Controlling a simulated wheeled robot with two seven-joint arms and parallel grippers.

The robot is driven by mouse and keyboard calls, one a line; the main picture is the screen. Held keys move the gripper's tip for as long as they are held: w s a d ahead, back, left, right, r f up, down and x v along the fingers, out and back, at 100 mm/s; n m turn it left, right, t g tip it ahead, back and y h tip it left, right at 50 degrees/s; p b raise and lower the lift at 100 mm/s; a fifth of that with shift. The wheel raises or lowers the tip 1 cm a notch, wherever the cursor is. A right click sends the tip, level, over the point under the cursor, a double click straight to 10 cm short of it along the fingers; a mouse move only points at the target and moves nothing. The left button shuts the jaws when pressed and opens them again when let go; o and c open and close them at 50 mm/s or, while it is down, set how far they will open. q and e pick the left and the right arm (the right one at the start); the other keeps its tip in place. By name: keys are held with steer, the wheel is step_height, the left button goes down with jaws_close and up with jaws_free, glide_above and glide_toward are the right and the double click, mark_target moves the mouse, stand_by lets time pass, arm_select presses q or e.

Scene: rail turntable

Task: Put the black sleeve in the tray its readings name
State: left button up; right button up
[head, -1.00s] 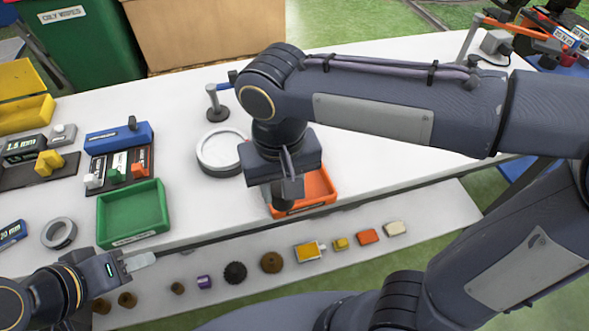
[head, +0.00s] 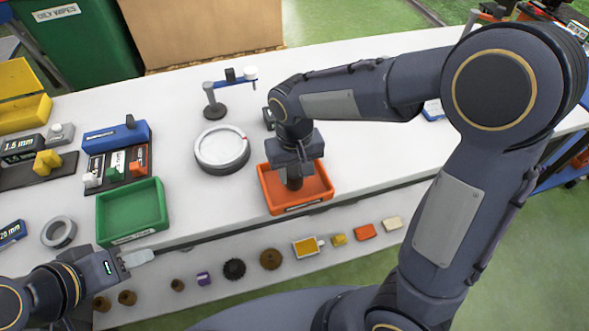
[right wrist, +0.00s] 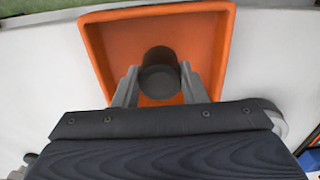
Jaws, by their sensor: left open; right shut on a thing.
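The black sleeve (right wrist: 159,74) is between the fingers of my right gripper (right wrist: 158,84), which is shut on it. In the right wrist view the sleeve is over the floor of the orange tray (right wrist: 98,45); I cannot tell if it touches. In the head view my right gripper (head: 292,172) points down into the orange tray (head: 275,196), and the sleeve shows dark below it (head: 294,184). The green tray (head: 130,205) is empty. My left gripper (head: 135,259) is open and empty near the table's front edge, at the lower left.
A round white turntable (head: 222,148) stands left of the orange tray, with a small post and blue arm (head: 215,100) behind it. A blue gauge block (head: 117,136) and a grey ring (head: 58,232) lie at left. Several small parts line the lower shelf (head: 345,262).

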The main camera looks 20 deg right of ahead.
mark_target(295, 172)
steer(key=shift+f, duration=0.15)
steer(key=o, duration=1.2)
step_height(295, 172, up, 12)
steer(key=s+d+f+t+y, duration=0.1)
steer(key=s+d+t, duration=0.1)
steer(key=s, duration=0.3)
steer(key=s+d+f+m+t+y, duration=0.1)
steer(key=s+d, duration=0.3)
steer(key=s, duration=0.1)
steer(key=s+d+f+m+t+y, duration=0.1)
steer(key=s+d+t, duration=0.1)
steer(key=s, duration=0.4)
steer(key=shift+s+d+t+y+p, duration=0.1)
steer(key=shift+d+t+y+p, duration=0.25)
steer(key=shift+d, duration=0.25)
